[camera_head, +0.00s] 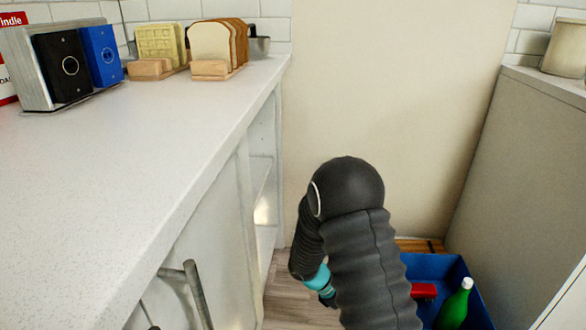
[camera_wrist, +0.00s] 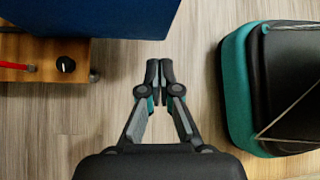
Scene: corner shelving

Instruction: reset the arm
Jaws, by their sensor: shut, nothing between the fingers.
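My arm shows in the head view as dark, ribbed links bent at an elbow, low in the middle, beside the white counter. My gripper (camera_wrist: 159,78) shows in the wrist view, with its black fingertips together and nothing between them. It is above the wood-look floor (camera_wrist: 120,75). In the head view the fingertips are hidden behind my arm.
A blue crate (camera_head: 474,271) holding a green bottle (camera_head: 456,303) and a red item (camera_head: 424,291) stands on the floor to the right. The counter (camera_head: 110,160) carries waffles (camera_head: 160,42), bread slices (camera_head: 210,42) and a rack with black and blue items. A grey cabinet (camera_head: 525,170) stands right.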

